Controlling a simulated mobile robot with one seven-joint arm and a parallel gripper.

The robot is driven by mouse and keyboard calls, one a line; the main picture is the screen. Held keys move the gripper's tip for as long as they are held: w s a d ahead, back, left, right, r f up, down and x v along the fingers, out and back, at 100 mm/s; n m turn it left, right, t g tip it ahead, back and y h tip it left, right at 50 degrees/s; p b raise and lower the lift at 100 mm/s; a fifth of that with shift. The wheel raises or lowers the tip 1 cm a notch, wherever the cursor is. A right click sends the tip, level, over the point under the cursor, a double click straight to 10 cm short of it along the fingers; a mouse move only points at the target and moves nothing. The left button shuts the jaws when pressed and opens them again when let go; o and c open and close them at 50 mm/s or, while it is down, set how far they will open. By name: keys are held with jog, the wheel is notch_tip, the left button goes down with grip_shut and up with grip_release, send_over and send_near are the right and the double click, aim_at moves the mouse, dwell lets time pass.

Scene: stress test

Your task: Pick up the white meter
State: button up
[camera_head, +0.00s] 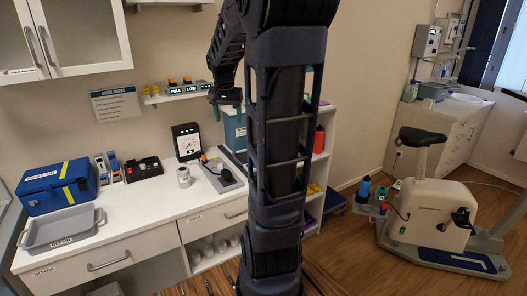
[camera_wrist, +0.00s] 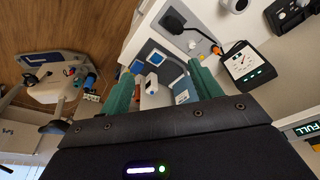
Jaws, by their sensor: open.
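A small white boxy device with a dark face, which looks like the white meter (camera_wrist: 153,84), shows between my fingers in the wrist view. It lies in an open grey-blue organizer (camera_wrist: 150,48) among blue-faced items. My gripper (camera_wrist: 160,72) is open, with green fingers apart and nothing held. I cannot tell how far the device is below the fingertips. In the head view my gripper (camera_head: 227,110) hangs over the back right of the counter, partly behind my arm. The device cannot be made out there.
A dial gauge with a black frame (camera_head: 186,142) stands on the counter (camera_head: 150,205); it also shows in the wrist view (camera_wrist: 242,63). A wall shelf (camera_head: 180,95), blue case (camera_head: 58,187) and exercise bike (camera_head: 430,205) surround.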

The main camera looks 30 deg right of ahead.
jog(key=w+d+f+m, duration=0.3)
jog(key=w+d+f, duration=0.2)
jog(key=d, duration=0.3)
jog(key=w+d+f+m+g+y, duration=0.1)
jog(key=w+d+f+m, duration=0.2)
jog(key=w+d+f, duration=0.3)
jog(key=w+d+f+m+g, duration=0.1)
jog(key=w+d+f+m, duration=0.3)
jog(key=w+d, duration=0.3)
jog(key=shift+w+d+f, duration=0.1)
jog(key=shift+d+f, duration=0.2)
jog(key=shift+d, duration=0.6)
jog(key=shift+s+d+f, duration=0.1)
jog(key=shift+d+f, duration=0.2)
jog(key=shift+d, duration=0.6)
jog(key=shift+w+d+f, duration=0.1)
jog(key=shift+d+f, duration=0.2)
jog(key=shift+d, duration=0.6)
jog(key=shift+d+f, duration=0.3)
jog(key=shift+f, duration=0.1)
notch_tip(320, 180, down, 5)
jog(key=shift+w, duration=0.1)
jog(key=shift+w+f, duration=0.15)
jog(key=shift+f, duration=1.2)
jog(key=shift+w+f, duration=0.15)
jog(key=shift+f, duration=1.2)
jog(key=c, duration=1.1)
jog(key=shift+r, duration=0.1)
jog(key=shift+c, duration=0.2)
